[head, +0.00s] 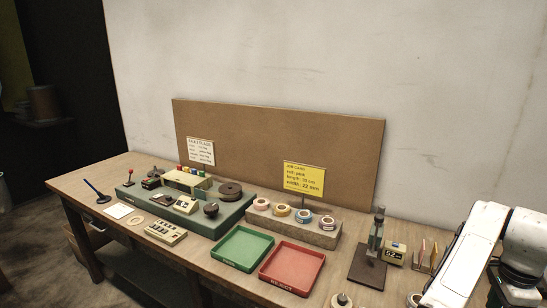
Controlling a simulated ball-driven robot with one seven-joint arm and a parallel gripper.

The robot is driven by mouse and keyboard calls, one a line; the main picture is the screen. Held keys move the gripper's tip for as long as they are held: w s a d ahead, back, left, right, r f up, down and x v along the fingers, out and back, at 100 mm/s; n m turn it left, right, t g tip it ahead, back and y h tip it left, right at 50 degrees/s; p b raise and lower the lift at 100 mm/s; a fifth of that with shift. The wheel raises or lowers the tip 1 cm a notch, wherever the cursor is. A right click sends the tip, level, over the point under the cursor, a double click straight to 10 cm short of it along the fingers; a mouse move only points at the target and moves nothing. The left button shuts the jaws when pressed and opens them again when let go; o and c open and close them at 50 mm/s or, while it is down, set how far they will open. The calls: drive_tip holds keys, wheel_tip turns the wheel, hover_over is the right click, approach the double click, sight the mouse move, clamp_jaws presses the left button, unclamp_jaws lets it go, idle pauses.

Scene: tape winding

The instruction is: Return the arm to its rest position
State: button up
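My arm (468,250), white with dark joints, enters at the right edge of the head view and reaches down past the bottom edge. My gripper is outside the picture, so its fingers and anything in them are hidden. The wooden workbench (75,183) runs from the left to the lower right, with the arm over its right end.
A green winding machine (223,219) stands at left, with a block of tape rolls (290,229) beside it. Green (243,248) and red (292,268) trays look empty at the front. A dark-based stand (374,250) and a small display box (395,253) are near the arm.

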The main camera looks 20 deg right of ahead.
drive_tip(key=a+f+n+h, duration=0.1)
drive_tip(key=n, duration=0.1)
drive_tip(key=s+a+f+n+h, duration=0.1)
drive_tip(key=f+n, duration=0.1)
drive_tip(key=n, duration=0.1)
drive_tip(key=a+f+n, duration=0.2)
drive_tip(key=shift+s+f+n+h, duration=0.1)
drive_tip(key=shift+s+n+h, duration=0.05)
drive_tip(key=shift+n+h, duration=0.2)
drive_tip(key=s+a+f+n+y, duration=0.1)
drive_tip(key=s+a+f+n, duration=0.2)
drive_tip(key=a+n, duration=0.3)
drive_tip(key=s+a+f+n+t+y, duration=0.1)
drive_tip(key=s+a+f+n, duration=0.2)
drive_tip(key=a, duration=0.9)
drive_tip(key=s+a+f+n+y, duration=0.1)
drive_tip(key=s+a+f+n, duration=0.3)
drive_tip(key=a+n, duration=0.5)
wheel_tip(320, 180, down, 3)
drive_tip(key=shift+a+r+y, duration=0.2)
drive_tip(key=shift+a+y, duration=0.15)
drive_tip(key=shift+a, duration=0.05)
